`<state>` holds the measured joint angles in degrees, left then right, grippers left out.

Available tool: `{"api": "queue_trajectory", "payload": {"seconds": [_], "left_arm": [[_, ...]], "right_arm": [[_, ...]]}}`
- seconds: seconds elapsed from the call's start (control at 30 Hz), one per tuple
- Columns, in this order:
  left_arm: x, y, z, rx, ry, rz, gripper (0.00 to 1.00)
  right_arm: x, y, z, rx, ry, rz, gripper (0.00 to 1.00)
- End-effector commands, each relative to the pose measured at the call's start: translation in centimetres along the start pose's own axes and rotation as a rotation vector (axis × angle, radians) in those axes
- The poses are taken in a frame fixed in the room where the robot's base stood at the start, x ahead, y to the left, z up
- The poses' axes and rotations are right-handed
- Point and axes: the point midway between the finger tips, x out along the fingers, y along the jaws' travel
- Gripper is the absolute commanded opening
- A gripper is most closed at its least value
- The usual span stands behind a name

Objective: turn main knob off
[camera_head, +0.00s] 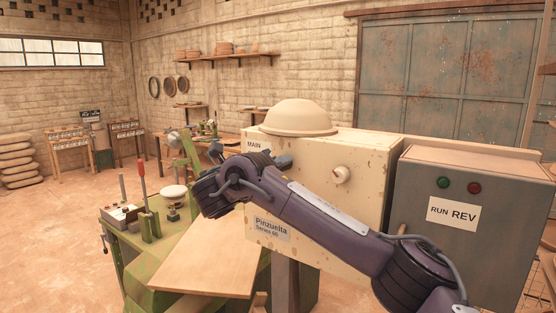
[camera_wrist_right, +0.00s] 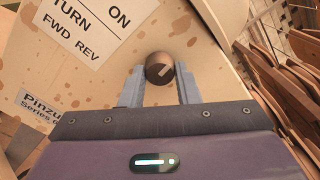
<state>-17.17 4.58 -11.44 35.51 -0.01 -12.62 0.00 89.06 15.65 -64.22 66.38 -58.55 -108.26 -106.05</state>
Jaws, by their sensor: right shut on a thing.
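The cream machine box (camera_head: 318,152) carries a MAIN label (camera_head: 254,145) at its upper left. My right gripper (camera_head: 281,161) reaches across the box front just right of that label. In the wrist view a round dark brown knob (camera_wrist_right: 159,66) with a light slanted mark sits between the two grey fingers of my right gripper (camera_wrist_right: 160,78), which is shut on it. A label (camera_wrist_right: 88,22) beside the knob reads ON, TURN, FWD REV. In the head view my gripper and arm hide this knob. My left gripper is out of view.
A second, pale knob (camera_head: 341,174) sits farther right on the box front. A grey control box (camera_head: 420,215) with green and red buttons stands at right. A wooden board (camera_head: 205,260) and a green bench (camera_head: 150,262) are at lower left. Open floor lies beyond the bench.

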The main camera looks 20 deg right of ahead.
Motion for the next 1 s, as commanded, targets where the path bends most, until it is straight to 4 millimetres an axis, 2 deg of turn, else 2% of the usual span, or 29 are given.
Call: {"api": "queue_trajectory", "payload": {"seconds": [0.1, 0.4, 0.7, 1.0], "left_arm": [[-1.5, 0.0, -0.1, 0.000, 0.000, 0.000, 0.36], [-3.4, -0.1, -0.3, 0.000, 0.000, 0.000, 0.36], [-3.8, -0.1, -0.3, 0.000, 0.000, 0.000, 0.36], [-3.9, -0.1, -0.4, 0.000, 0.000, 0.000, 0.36]], "right_arm": [[-0.1, -0.3, 0.3, -0.114, -0.001, 0.003, 0.06], [-0.1, -0.2, 0.2, -0.382, -0.001, 0.002, 0.06], [0.0, -0.1, 0.1, -0.571, -0.001, 0.000, 0.06], [0.0, -0.1, 0.1, -0.656, -0.001, 0.001, 0.06]]}}
